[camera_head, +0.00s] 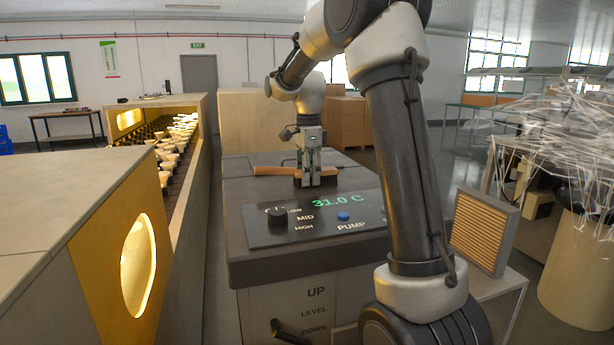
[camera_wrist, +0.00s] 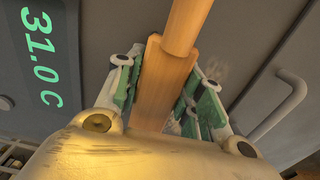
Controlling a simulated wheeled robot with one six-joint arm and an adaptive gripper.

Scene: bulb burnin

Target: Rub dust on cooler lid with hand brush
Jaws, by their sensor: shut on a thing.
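My gripper (camera_head: 311,172) is shut on the wooden hand brush (camera_head: 273,171), above the dark grey top of the cooler. The brush lies across the jaws, with its handle pointing left in the head view. In the wrist view the brush (camera_wrist: 163,90) runs between the green-padded fingers (camera_wrist: 158,100), its round handle at the top. The dark bristles are low, at or close to the lid (camera_head: 347,165); contact is hard to tell. A pale dusty smudge (camera_wrist: 216,72) shows on the lid beside the fingers. A grey lid handle (camera_wrist: 283,107) is at the right.
The cooler's front panel (camera_head: 262,235) has a knob (camera_head: 277,216), a blue pump button (camera_head: 344,216) and a 31.0 C readout. A long yellow-lit rack of bulbs (camera_head: 170,150) stands close on the left. A framed filter (camera_head: 482,231) stands at right.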

